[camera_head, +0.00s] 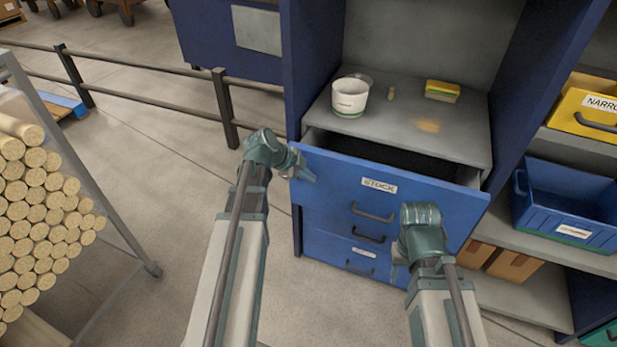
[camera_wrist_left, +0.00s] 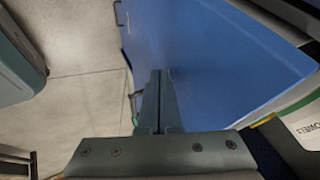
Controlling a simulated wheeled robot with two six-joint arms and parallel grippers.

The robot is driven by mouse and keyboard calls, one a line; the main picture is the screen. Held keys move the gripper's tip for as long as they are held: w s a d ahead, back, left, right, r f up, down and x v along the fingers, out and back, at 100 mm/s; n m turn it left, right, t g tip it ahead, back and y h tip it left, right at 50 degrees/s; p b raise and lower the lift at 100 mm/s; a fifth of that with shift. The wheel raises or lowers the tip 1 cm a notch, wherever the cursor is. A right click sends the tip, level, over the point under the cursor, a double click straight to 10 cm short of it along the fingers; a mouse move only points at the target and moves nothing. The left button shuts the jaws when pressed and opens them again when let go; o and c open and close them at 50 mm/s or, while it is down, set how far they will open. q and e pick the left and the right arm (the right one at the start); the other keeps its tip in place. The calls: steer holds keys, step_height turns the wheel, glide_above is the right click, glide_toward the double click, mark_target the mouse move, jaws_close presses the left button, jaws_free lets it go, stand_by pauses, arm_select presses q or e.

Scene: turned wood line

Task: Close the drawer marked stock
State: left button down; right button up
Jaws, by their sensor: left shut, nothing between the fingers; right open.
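The drawer marked STOCK (camera_head: 345,181) is the blue top drawer of a cabinet. It stands partly pulled out, with a dark gap showing behind its front. It has a white label and a dark handle (camera_head: 372,213). My left gripper (camera_head: 305,174) is shut and empty at the upper left of the drawer front; whether it touches cannot be told. In the left wrist view its closed fingers (camera_wrist_left: 158,100) lie in front of the blue drawer front (camera_wrist_left: 205,50). My right gripper (camera_head: 397,268) is open, low before the drawers at the right; its fingers are mostly hidden.
A white pot (camera_head: 350,96), a small wooden piece (camera_head: 391,93) and a yellow-green sponge (camera_head: 442,91) rest on the grey top (camera_head: 455,135). A lower blue drawer (camera_head: 325,247) looks shut. Blue (camera_head: 565,205) and yellow bins (camera_head: 590,110) stand right. Stacked round rods (camera_head: 40,215) stand left.

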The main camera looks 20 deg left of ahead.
arm_select(q)
steer(key=w, duration=1.1)
steer(key=shift+r, duration=0.1)
